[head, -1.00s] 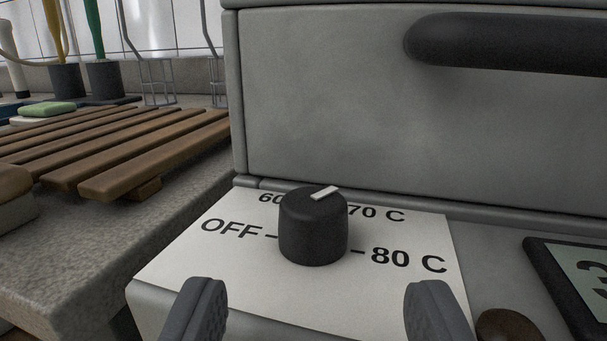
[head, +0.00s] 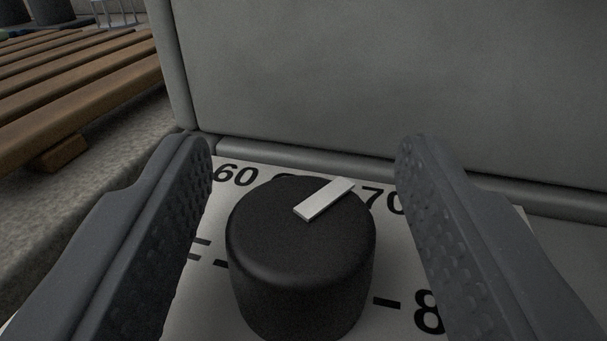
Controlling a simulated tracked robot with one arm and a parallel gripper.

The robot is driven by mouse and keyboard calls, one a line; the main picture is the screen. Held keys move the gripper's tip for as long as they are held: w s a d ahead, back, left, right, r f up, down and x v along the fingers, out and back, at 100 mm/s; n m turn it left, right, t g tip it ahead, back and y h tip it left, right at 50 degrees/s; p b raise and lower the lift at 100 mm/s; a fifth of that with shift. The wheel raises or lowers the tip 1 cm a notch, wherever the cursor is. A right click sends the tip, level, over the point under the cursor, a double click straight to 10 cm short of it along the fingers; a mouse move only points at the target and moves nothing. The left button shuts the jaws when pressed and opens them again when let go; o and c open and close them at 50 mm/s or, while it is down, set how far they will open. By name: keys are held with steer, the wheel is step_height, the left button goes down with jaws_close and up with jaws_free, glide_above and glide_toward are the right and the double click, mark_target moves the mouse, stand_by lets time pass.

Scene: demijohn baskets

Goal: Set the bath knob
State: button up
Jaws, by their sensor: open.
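The bath knob (head: 300,260) is a black round knob with a white pointer bar (head: 324,199) on its top. The pointer aims up and to the right, toward the 70 mark. The knob stands on a white label plate (head: 395,270) printed with 60, 70 and part of an 8; the finger at left hides most of the OFF mark. My gripper (head: 305,150) is open, with one finger to the left of the knob and one to the right. A gap shows between the knob and each finger.
A grey bath housing wall (head: 300,70) rises just behind the plate. A wooden slatted rack (head: 75,90) lies on a stone counter (head: 165,115) at the left.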

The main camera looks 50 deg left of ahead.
steer(key=c, duration=1)
steer(key=shift+o, duration=0.2)
steer(key=shift+r+m+t+h, duration=0.1)
steer(key=shift+m+t+h, duration=0.2)
steer(key=shift+m+t+h+b, duration=0.65)
steer(key=shift+m+t+h, duration=0.15)
steer(key=shift+t+h, duration=0.1)
steer(key=m+t+h+b, duration=0.2)
steer(key=h, duration=0.1)
steer(key=m+h+b, duration=0.1)
steer(key=b, duration=0.1)
steer(key=shift+a+f+t+h, duration=0.1)
steer(key=shift+f+t+h, duration=0.2)
steer(key=shift+t, duration=0.1)
steer(key=shift+r+m+t+h+b, duration=0.15)
steer(key=shift+m+t+h+b, duration=0.25)
steer(key=shift+m+h+b, duration=0.7)
steer(key=shift+r+m+t+h+p, duration=0.15)
steer(key=shift+m+h, duration=0.5)
steer(key=shift+h, duration=0.45)
steer(key=shift+m+t+h+p, duration=0.15)
steer(key=shift+m+h, duration=0.5)
steer(key=shift+h, duration=0.45)
steer(key=shift+m+h, duration=0.3)
steer(key=shift+h, duration=0.2)
